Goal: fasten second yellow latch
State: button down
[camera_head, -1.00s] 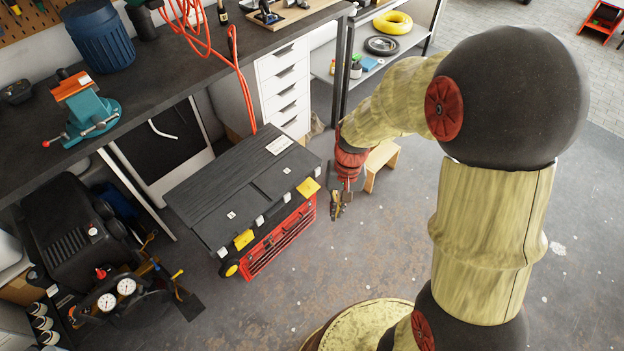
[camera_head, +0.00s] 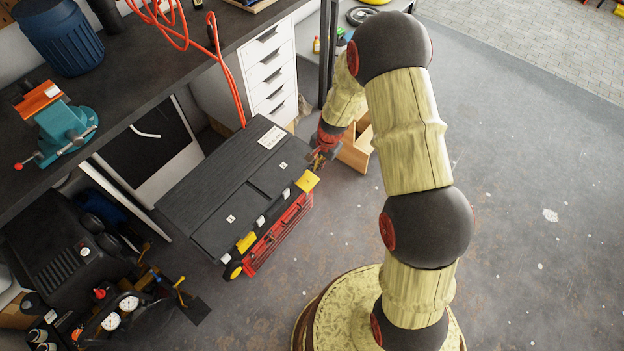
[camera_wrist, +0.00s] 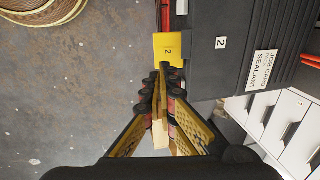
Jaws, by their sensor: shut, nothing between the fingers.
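The toolbox (camera_head: 225,185) has a black lid and red drawers and stands on the floor in front of the workbench. Its second yellow latch (camera_head: 307,181) is at the right end of the front edge. In the wrist view, this latch (camera_wrist: 168,50), marked 2, sticks out from the lid edge. The other yellow latch (camera_head: 246,242) is at the left end of the front edge. My gripper (camera_head: 317,165) is shut and empty beside the second latch. In the wrist view, its fingertips (camera_wrist: 163,72) are at the latch's near edge; I cannot tell whether they touch.
White drawers (camera_head: 270,70) and the dark workbench (camera_head: 135,95) are behind the toolbox. A black compressor (camera_head: 65,260) stands at left. The floor (camera_head: 530,190) to the right is clear.

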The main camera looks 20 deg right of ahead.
aim_at(311, 184)
jog(key=shift+f, duration=0.1)
jog(key=f+b, duration=0.1)
jog(key=f, duration=0.3)
jog(key=w+a+f+b, duration=0.1)
jog(key=f+b, duration=0.1)
jog(key=f, duration=0.3)
jog(key=w+f+b, duration=0.1)
jog(key=f+b, duration=0.1)
jog(key=f, duration=0.2)
jog(key=shift+a+f, duration=0.25)
